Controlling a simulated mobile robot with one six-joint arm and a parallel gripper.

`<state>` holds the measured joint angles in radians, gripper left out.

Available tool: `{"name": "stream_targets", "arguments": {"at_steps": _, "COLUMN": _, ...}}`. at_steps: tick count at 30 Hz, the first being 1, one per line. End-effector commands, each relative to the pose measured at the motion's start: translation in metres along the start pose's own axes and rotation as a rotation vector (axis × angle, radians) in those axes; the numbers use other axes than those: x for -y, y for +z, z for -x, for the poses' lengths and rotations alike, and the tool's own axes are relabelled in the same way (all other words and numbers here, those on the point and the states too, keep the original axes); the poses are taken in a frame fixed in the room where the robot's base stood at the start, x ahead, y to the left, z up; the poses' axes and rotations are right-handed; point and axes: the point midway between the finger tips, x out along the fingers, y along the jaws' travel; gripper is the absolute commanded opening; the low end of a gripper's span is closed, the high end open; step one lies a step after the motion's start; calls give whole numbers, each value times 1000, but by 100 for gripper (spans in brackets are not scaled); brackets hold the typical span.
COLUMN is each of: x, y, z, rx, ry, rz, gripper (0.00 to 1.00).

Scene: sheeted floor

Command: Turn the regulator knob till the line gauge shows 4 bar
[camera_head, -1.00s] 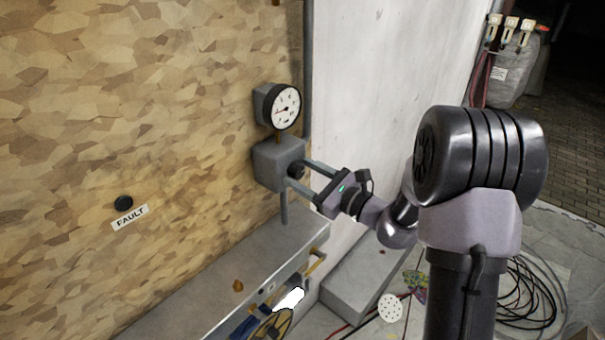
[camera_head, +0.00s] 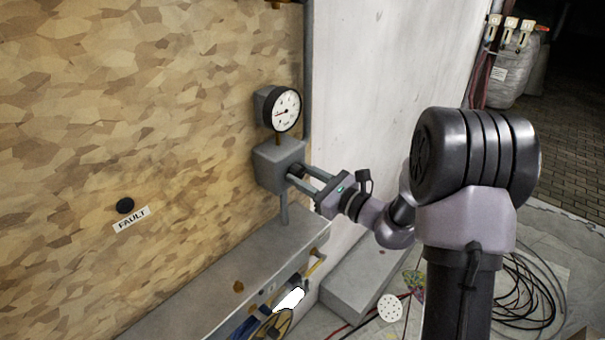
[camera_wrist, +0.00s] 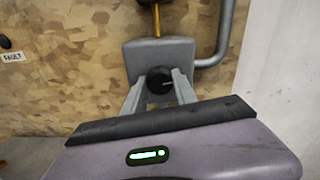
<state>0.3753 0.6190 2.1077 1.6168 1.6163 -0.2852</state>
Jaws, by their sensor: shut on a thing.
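The black regulator knob (camera_wrist: 159,79) sits on the front of a grey regulator box (camera_head: 277,163) on the wall. A pale mark on the knob points to the right in the wrist view. My gripper (camera_head: 296,173) reaches in from the right, its two grey fingers closed on either side of the knob; in the wrist view the fingers (camera_wrist: 158,90) flank the knob. The round white line gauge (camera_head: 286,109) stands above the box, its red needle pointing left and slightly down. Its numbers are too small to read.
A grey bench (camera_head: 235,275) runs below the regulator. A black button (camera_head: 125,205) with a FAULT label (camera_head: 131,219) is on the wall to the left. A grey block (camera_head: 365,275) and coiled cables (camera_head: 528,295) lie on the floor. A grey pipe (camera_wrist: 222,40) runs beside the box.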

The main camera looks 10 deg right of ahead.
Motion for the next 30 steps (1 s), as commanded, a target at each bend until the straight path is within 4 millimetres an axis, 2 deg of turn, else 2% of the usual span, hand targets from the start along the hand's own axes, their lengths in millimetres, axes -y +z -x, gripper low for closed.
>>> {"name": "stream_targets", "arguments": {"at_steps": 30, "x": 1, "y": 3, "z": 0, "rx": -1, "ry": -1, "rz": -895, "gripper": 0}}
